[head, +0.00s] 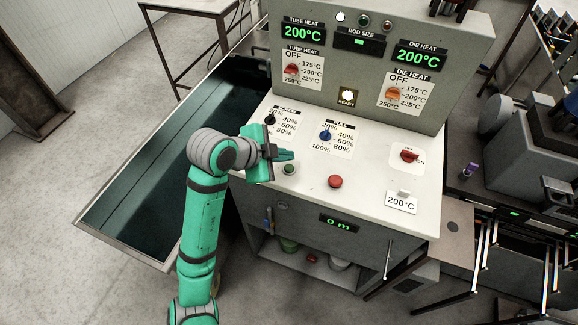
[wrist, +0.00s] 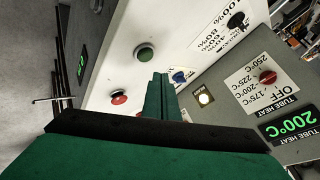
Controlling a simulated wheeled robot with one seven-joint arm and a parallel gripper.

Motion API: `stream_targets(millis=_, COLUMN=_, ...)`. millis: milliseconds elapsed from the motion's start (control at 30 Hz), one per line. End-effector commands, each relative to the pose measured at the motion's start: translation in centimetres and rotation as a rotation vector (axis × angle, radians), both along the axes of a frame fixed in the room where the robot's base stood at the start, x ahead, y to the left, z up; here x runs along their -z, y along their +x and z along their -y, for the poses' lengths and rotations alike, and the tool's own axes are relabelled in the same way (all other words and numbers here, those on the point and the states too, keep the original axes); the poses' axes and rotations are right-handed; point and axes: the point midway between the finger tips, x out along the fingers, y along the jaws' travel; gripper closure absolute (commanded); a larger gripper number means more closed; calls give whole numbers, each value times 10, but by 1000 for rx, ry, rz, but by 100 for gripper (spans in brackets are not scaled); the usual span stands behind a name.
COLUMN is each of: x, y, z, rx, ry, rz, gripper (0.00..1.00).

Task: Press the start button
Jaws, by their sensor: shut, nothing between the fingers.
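A green button (head: 289,168) sits on the white top of the control panel, left of a red button (head: 335,181). My gripper (head: 290,155) is shut and empty, above the panel just behind the green button in the head view. In the wrist view the shut fingers (wrist: 161,80) point over the panel. There the green button (wrist: 145,53) is just above and left of the fingertips, and the red button (wrist: 119,97) is lower left. I see a gap on the picture between the fingers and the green button; contact is not visible.
A blue knob (head: 325,135) is right of my fingers, and a black knob (head: 270,119) is behind. A red switch (head: 409,156) is at the panel's right. The upright board shows a lit READY lamp (head: 348,96) and 200°C displays (head: 302,33). A dark trough (head: 185,150) lies left.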

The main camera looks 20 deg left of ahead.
Motion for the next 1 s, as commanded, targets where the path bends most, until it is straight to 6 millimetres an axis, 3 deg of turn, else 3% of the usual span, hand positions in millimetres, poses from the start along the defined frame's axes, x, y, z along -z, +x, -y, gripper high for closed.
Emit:
stream_targets(millis=300, x=18, y=0, z=0, rx=1, ry=1, rz=-1, gripper=100)
stream_targets(millis=1000, x=18, y=0, z=0, rx=1, ry=1, rz=-1, gripper=100)
